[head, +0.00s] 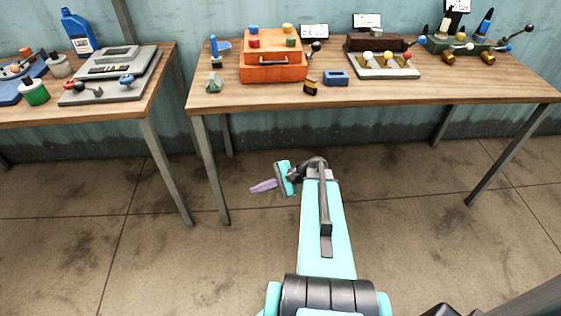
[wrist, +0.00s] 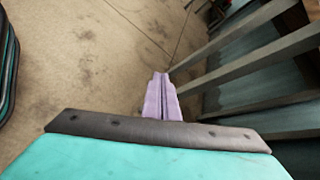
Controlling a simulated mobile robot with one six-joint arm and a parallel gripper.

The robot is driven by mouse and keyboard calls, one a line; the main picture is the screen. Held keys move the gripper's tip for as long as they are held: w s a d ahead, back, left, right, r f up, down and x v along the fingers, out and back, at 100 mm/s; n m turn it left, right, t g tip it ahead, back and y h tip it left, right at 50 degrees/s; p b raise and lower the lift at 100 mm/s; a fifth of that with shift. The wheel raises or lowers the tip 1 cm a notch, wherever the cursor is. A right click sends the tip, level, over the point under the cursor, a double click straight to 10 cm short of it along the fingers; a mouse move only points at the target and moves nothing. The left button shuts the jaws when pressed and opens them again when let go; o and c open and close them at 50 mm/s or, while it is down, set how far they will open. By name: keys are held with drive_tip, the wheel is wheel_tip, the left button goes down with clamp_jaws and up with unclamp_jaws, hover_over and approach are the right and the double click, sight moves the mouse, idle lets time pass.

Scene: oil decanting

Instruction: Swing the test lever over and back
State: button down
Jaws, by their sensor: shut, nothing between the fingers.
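My gripper (head: 263,186) is over the open floor in front of the tables, its purple fingers pointing left in the head view. The fingers lie together and empty in the wrist view (wrist: 162,96). No lever is near them. I cannot tell which lever is the test lever. Lever-like handles show on the grey panel (head: 132,87) on the left table, at the right of the orange box (head: 272,72), on the dark brown box (head: 375,43) and on the green block (head: 460,45) at the right table's far end.
The left table (head: 160,75) and the right table (head: 440,92) stand against a blue-green wall with a gap between them. A blue bottle (head: 78,32) and a blue block (head: 336,78) stand on the tables. Table legs border the clear concrete floor.

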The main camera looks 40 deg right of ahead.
drive_tip(key=s+a+f+n+g+h, duration=0.1)
drive_tip(key=s+a+f+n+g, duration=0.4)
drive_tip(key=a, duration=0.4)
drive_tip(key=s+a+f+n+g, duration=0.3)
drive_tip(key=s+a+f, duration=0.1)
drive_tip(key=a+f, duration=0.4)
drive_tip(key=s+a+f+n+g+h, duration=0.2)
drive_tip(key=s+f+n+h, duration=0.1)
drive_tip(key=s, duration=0.5)
drive_tip(key=s+a+f+n+g+h, duration=0.3)
drive_tip(key=s+f+n+h, duration=0.1)
drive_tip(key=s+n, duration=0.4)
drive_tip(key=shift+a+f+h, duration=0.3)
drive_tip(key=shift+h, duration=0.2)
